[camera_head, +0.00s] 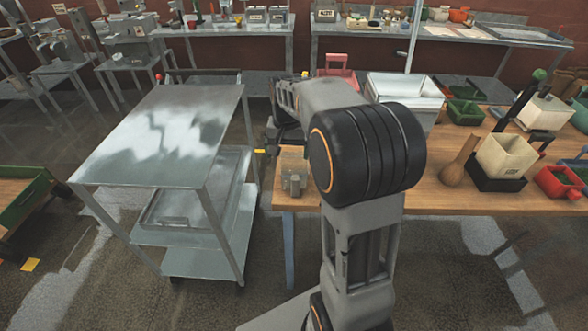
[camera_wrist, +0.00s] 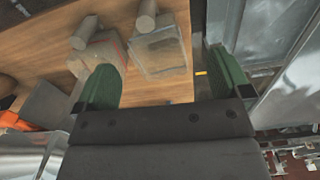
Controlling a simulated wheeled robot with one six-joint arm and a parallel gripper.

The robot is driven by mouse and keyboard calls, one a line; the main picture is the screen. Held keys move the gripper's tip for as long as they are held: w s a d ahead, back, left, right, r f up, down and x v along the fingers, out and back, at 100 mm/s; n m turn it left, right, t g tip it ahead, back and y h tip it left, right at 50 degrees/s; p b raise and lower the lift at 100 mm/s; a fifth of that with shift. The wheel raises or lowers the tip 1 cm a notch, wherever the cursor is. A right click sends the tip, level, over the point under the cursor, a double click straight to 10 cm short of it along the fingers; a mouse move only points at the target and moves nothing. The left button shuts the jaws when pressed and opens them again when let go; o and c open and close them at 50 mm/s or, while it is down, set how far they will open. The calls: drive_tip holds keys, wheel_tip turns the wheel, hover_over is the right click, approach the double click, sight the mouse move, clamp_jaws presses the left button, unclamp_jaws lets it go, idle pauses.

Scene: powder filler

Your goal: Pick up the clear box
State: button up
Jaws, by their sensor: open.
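The clear box (camera_wrist: 160,52) shows in the wrist view as a see-through block on the wooden table, near the table's edge. My gripper (camera_wrist: 165,76) is open, with one green finger to the left of the box and the other to the right. The box lies ahead of and between the fingertips in the picture; I see no contact, and the depth gap is hard to judge. In the head view my arm hides most of the gripper, and I cannot make out the box clearly.
In the wrist view a brownish block (camera_wrist: 100,55) sits close left of the box, and a pale cylinder (camera_wrist: 146,18) stands just beyond it. In the head view a metal cart (camera_head: 165,120) stands left of the wooden table (camera_head: 440,195); small grey parts (camera_head: 294,182) lie near its corner.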

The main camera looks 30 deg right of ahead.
sight(294, 174)
drive_tip(key=shift+d+f+p, duration=0.15)
drive_tip(key=shift+f+p, duration=0.35)
drive_tip(key=shift+f, duration=2.9)
drive_tip(key=shift+d+f+p, duration=0.1)
drive_tip(key=shift+f+p, duration=0.35)
drive_tip(key=shift+f, duration=2.9)
drive_tip(key=c, duration=1.1)
